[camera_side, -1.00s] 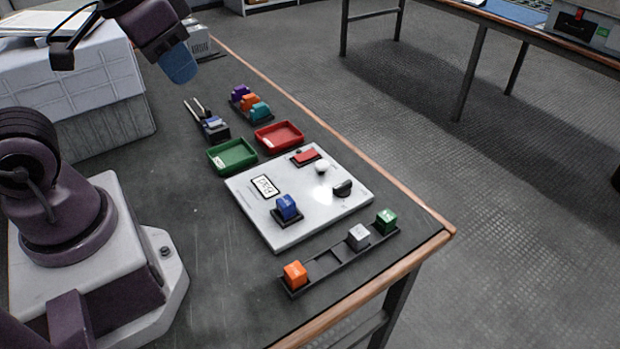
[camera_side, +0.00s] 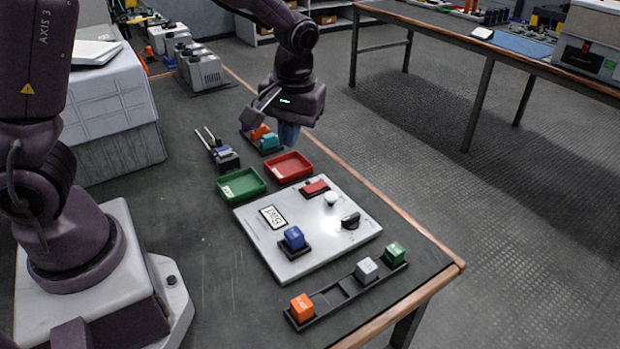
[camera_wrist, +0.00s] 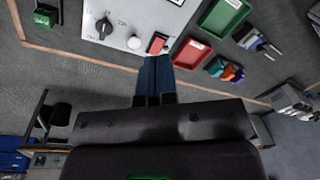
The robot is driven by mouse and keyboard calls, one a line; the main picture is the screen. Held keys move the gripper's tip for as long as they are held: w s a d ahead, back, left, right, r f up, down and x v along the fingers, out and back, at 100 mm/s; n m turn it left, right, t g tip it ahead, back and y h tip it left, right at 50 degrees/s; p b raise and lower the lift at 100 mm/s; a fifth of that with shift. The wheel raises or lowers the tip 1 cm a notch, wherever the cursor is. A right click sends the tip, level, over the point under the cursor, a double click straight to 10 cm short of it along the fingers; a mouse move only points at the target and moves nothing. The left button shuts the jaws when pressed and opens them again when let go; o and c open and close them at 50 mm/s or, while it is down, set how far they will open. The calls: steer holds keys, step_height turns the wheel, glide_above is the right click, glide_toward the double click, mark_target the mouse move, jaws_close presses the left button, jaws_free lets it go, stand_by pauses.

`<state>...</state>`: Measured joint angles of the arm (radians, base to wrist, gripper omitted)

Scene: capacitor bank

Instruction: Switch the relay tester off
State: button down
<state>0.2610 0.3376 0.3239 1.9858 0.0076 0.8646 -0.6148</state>
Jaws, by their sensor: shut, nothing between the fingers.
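The relay tester is a white flat panel (camera_side: 281,263) on the dark table. It carries a red rocker switch (camera_side: 314,188), a round white lamp or button (camera_side: 331,198), a black knob (camera_side: 350,221), a label plate (camera_side: 273,217) and a blue block in a black socket (camera_side: 294,238). In the wrist view the red switch (camera_wrist: 157,43) lies just beyond my fingertips, with the white lamp (camera_wrist: 134,42) and black knob (camera_wrist: 104,28) to its left. My gripper (camera_side: 288,136) is shut and empty, its blue fingers pointing down above the far side of the red tray. The fingers touch each other in the wrist view (camera_wrist: 155,62).
A green tray (camera_side: 241,196) and a red tray (camera_side: 308,168) sit behind the panel. A rack (camera_side: 338,293) with orange, grey and green blocks lies in front. Another rack with coloured blocks (camera_side: 270,142) stands beneath my gripper. The table's wooden edge (camera_side: 415,231) runs along the right.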

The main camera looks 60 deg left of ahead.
mark_target(308, 187)
steer(key=w+a+f+n+y, duration=0.2)
steer(key=w+a+f+n, duration=0.2)
steer(key=w+n, duration=0.5)
steer(key=shift+n, duration=0.7)
steer(key=x, duration=0.8)
steer(key=d+x, duration=0.1)
steer(key=x, duration=0.3)
steer(key=shift+s+f, duration=0.2)
steer(key=shift+f, duration=0.85)
